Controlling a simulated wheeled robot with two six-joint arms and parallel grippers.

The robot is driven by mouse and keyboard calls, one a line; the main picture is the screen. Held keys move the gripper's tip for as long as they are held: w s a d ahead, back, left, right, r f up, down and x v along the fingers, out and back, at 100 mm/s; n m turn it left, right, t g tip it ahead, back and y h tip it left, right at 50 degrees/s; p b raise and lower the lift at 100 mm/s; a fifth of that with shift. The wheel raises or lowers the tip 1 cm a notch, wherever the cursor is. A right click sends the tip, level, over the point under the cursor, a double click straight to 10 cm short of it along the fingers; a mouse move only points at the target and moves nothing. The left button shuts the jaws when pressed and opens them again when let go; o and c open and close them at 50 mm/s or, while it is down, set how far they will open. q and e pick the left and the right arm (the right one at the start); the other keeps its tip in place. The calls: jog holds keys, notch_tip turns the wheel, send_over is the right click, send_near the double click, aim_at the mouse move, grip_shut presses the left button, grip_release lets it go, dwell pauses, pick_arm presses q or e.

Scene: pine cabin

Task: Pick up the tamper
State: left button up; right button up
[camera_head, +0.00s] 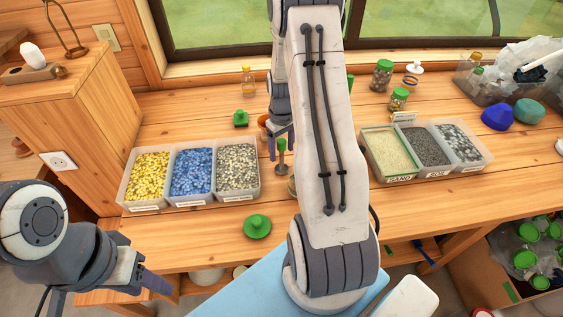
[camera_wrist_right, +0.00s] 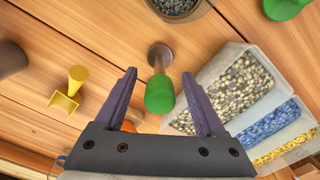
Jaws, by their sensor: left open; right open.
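The tamper (camera_head: 282,157) stands on the wooden table just right of the three-part tray, with a green handle and a grey metal foot. In the right wrist view the tamper (camera_wrist_right: 159,94) shows its green handle between the two fingers of my right gripper (camera_wrist_right: 158,76), with gaps on both sides. My right gripper (camera_head: 279,143) is open and holds nothing; my right arm hides part of it in the head view. My left gripper (camera_head: 108,291) is open and empty at the lower left, in front of the table.
A tray (camera_head: 190,203) of yellow, blue and pale gravel lies left of the tamper; another tray (camera_head: 408,178) lies to the right. Green knobbed pieces (camera_head: 257,227) and (camera_head: 240,118) stand nearby. A yellow object (camera_wrist_right: 72,88) and a bowl of dark gravel (camera_wrist_right: 178,8) show in the wrist view.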

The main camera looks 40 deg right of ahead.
grip_shut()
jog(key=shift+r, duration=0.15)
